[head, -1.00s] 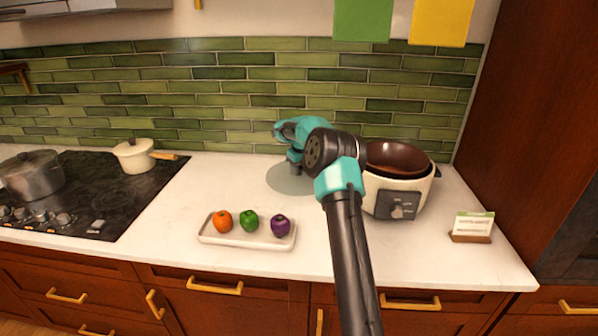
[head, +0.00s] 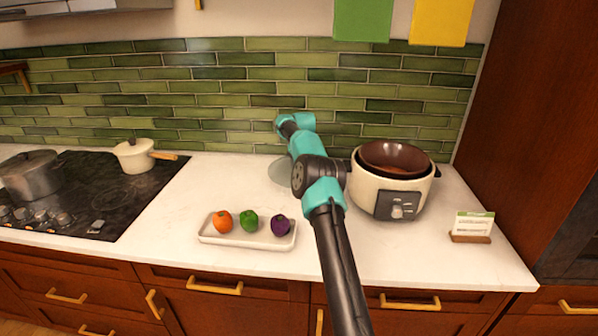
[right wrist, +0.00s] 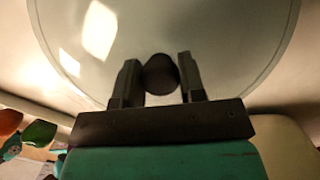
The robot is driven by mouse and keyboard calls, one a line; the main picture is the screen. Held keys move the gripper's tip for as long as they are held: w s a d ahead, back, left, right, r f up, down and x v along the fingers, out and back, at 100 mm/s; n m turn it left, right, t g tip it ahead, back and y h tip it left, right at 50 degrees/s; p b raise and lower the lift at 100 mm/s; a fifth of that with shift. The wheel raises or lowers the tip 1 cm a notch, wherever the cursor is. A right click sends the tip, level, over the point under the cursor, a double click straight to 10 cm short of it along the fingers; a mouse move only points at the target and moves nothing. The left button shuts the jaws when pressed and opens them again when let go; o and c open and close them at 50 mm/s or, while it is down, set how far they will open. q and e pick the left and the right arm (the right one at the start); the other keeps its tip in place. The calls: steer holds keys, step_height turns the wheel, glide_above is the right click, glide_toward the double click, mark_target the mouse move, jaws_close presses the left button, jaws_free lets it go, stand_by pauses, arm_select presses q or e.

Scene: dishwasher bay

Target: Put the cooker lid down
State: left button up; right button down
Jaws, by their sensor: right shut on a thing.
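The cooker lid (head: 280,173) is a round, clear glass disc with a dark knob (right wrist: 160,74). In the head view it is at the counter's back, left of the cooker (head: 375,192), partly hidden by my right arm. In the right wrist view the lid (right wrist: 215,45) fills most of the picture. My right gripper (right wrist: 158,78) is shut on the knob, one finger on each side. I cannot tell whether the lid touches the counter. The cooker is cream with a brown inner pot and stands uncovered. My left gripper is not in view.
A white tray (head: 213,236) with an orange, a green and a purple vegetable lies in front. A small card stand (head: 471,237) is at the right. The hob (head: 110,195) with a grey pot and cream saucepan is left. Green tiles (head: 230,100) close the back.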

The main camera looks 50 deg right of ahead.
steer(key=shift+f, duration=1.7)
steer(key=shift+f, duration=0.15)
steer(key=c, duration=0.7)
jaws_free()
step_height(320, 180, up, 12)
steer(key=s, duration=0.1)
steer(key=shift+s+a, duration=0.15)
steer(key=shift+s, duration=0.25)
